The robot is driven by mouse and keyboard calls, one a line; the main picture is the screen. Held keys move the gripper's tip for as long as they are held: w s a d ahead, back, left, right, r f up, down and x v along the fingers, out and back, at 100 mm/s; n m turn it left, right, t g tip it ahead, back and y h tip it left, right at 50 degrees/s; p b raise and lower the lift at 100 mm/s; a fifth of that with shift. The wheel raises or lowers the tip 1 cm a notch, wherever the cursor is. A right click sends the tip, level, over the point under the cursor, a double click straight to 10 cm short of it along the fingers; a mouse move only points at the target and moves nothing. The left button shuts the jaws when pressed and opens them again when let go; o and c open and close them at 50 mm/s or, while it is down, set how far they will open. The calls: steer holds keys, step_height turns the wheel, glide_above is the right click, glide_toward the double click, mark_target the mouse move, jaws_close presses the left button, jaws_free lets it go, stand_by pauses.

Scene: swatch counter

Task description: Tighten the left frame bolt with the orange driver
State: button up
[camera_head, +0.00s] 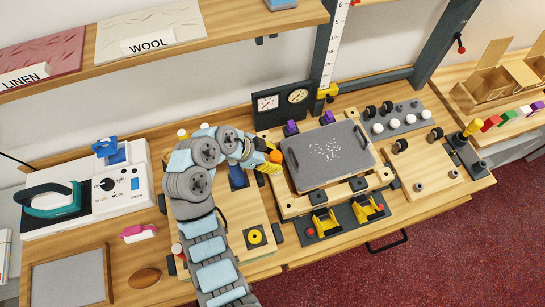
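My arm reaches up from the bottom and bends right at the middle of the counter. My gripper (268,166) is at the left edge of the grey plate (327,156); the arm partly hides it, and its finger gap does not show. A small orange part (276,156) shows right at my gripper. It may be the orange driver's handle; I cannot tell whether it is held. The grey plate lies on a wooden frame (296,208) with dark blocks at its edges. I cannot make out the left frame bolt for certain.
A dark gauge box (283,101) stands behind the plate, near a dark upright frame (376,80). Yellow clamps (325,223) sit in front. A white machine (125,185) and an iron (52,200) stand left. A sample shelf (210,30) overhangs the back. Pegs and rollers (395,118) stand right.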

steer(key=shift+r+n+p, duration=0.15)
steer(key=shift+n+p, duration=0.15)
steer(key=shift+p, duration=0.25)
steer(key=shift+s+d+n+t+p, duration=0.1)
steer(key=shift+n+t+p, duration=0.45)
steer(key=shift+p, duration=0.2)
steer(key=n+p, duration=0.1)
steer(key=n+t+y+p, duration=0.1)
steer(key=n+p, duration=0.1)
steer(key=shift+s+d+t, duration=0.1)
steer(key=shift+d+t, duration=0.15)
steer(key=n+t+y+p, duration=0.1)
steer(key=n+p, duration=0.1)
steer(key=n+t+y+p, duration=0.1)
steer(key=n+p, duration=0.1)
steer(key=p, duration=0.1)
steer(key=shift+s+d+r+n+y, duration=0.1)
steer(key=shift+d+n+y, duration=0.05)
steer(key=shift+n+y, duration=0.25)
steer(key=n+y+p, duration=0.1)
steer(key=n+y, duration=0.1)
steer(key=n, duration=0.1)
steer(key=shift+t+p, duration=0.4)
steer(key=shift+f+n+y, duration=0.25)
steer(key=shift+n+y, duration=0.65)
steer(key=shift+n, duration=0.35)
